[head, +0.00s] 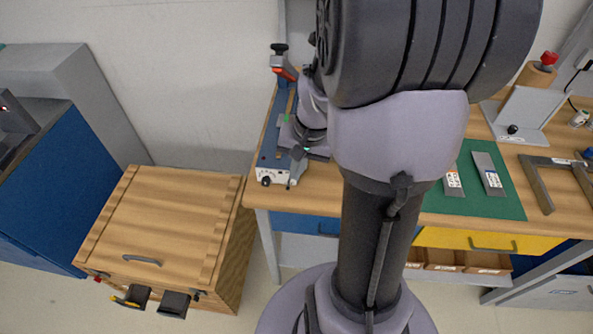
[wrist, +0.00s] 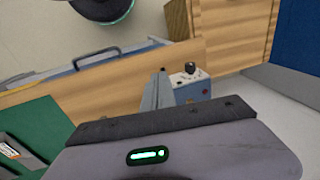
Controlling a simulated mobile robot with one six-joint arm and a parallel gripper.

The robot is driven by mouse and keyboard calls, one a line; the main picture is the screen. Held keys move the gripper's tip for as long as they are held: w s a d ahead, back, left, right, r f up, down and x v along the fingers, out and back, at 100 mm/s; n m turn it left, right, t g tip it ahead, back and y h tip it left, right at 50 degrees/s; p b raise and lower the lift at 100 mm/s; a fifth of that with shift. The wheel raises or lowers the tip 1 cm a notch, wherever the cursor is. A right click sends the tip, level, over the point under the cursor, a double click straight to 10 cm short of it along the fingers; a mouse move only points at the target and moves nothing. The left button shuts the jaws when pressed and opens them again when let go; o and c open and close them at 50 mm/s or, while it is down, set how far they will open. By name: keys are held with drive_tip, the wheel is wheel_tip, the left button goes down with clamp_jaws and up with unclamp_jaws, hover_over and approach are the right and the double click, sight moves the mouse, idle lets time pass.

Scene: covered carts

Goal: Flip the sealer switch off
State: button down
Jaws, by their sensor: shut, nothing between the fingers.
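The sealer is a long blue device at the left end of the wooden bench, with a red-and-black lever arm (head: 283,65). Its white front panel (head: 275,176) carries a black knob (head: 266,181). My gripper (head: 291,182) is shut and empty, pointing down at the right side of that panel. In the wrist view, my gripper (wrist: 161,75) is just left of the sealer panel (wrist: 186,80) and its black knob (wrist: 191,68). A red spot shows on the blue body. I cannot tell whether the fingers touch the panel, and I cannot make out the switch's position.
A wooden chest (head: 170,230) with a handled lid stands left of the bench. A blue and grey cabinet (head: 40,180) is further left. A green mat (head: 475,185) with flat packets lies on the bench, beside a grey metal frame (head: 545,185).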

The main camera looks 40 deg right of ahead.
wheel_tip(320, 180, up, 6)
drive_tip(key=s+a+p, duration=0.1)
drive_tip(key=s+p, duration=0.1)
drive_tip(key=shift+r, duration=0.15)
drive_tip(key=shift+a, duration=0.1)
drive_tip(key=s+a+r+n+t+b, duration=0.2)
drive_tip(key=a+r, duration=0.1)
drive_tip(key=a, duration=0.7)
drive_tip(key=s+a+r+n+t+b, duration=0.1)
drive_tip(key=s+a+r+n+b, duration=0.2)
drive_tip(key=a, duration=0.7)
drive_tip(key=shift+s+a+r+t+y, duration=0.15)
drive_tip(key=shift+a+r+t+y, duration=0.15)
drive_tip(key=shift+a+t+y, duration=0.1)
